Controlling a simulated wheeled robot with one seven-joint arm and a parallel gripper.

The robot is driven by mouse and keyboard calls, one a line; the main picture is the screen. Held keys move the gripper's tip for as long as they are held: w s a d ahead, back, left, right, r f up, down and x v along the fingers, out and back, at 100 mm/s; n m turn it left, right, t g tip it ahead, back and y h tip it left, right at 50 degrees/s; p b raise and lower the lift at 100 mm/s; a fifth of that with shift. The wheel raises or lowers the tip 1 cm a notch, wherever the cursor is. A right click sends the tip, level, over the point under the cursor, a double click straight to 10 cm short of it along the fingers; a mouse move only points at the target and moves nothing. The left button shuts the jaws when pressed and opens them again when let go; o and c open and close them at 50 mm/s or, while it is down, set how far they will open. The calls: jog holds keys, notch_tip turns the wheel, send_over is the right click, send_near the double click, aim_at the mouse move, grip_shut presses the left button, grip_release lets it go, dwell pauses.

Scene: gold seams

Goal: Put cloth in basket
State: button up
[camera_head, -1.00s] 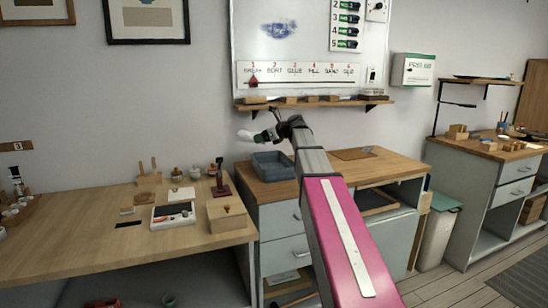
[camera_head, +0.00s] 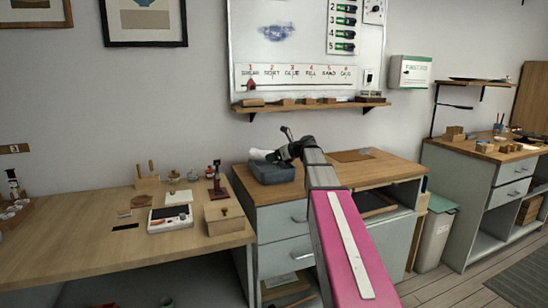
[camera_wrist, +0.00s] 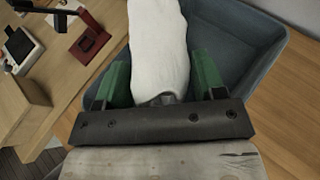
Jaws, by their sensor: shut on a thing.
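A white cloth (camera_wrist: 158,45) is held between the green fingers of my gripper (camera_wrist: 155,80) in the wrist view. The cloth also shows as a small white shape (camera_head: 261,154) in the head view. My gripper (camera_head: 277,154) is shut on it, over the blue-grey basket (camera_head: 272,174) on the wooden cabinet top. In the wrist view the basket (camera_wrist: 262,50) lies beneath and around the cloth, with its interior visible on the right. Whether the cloth touches the basket floor cannot be told.
A wooden box (camera_head: 224,219), a white tray (camera_head: 170,218) and a dark red stand (camera_head: 217,187) are on the table left of the basket. A wall shelf (camera_head: 310,107) with blocks hangs above. The cabinet top right of the basket is mostly clear.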

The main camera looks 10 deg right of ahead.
jog(key=shift+f, duration=0.45)
jog(key=o, duration=0.9)
jog(key=shift+r, duration=0.3)
jog(key=shift+s+d+r, duration=0.15)
jog(key=shift+r, duration=0.2)
jog(key=v, duration=1.1)
jog(key=shift+s+d, duration=0.15)
jog(key=shift+d, duration=0.1)
jog(key=shift+s, duration=0.1)
